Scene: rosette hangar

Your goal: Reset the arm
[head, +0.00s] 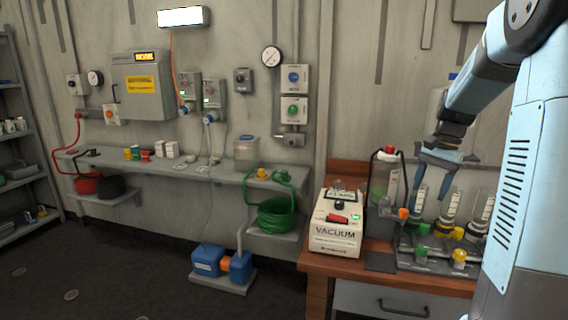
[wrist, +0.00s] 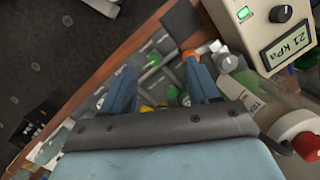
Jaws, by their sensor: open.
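My gripper (head: 433,180) is at the end of my blue arm at the right of the head view, pointing down above the rack of bottles on the wooden bench. In the wrist view, its two blue fingers (wrist: 160,88) stand apart with nothing held between them. Beyond the fingers are parts of the rack, with green, orange and yellow caps. How far the fingertips are from the nearest bottle I cannot tell.
A white vacuum unit (head: 337,220) stands on the wooden bench (head: 320,272), left of the bottle rack (head: 440,267). A wall shelf (head: 215,173) and blue pump (head: 208,260) are further left. Dark floor lies open in front.

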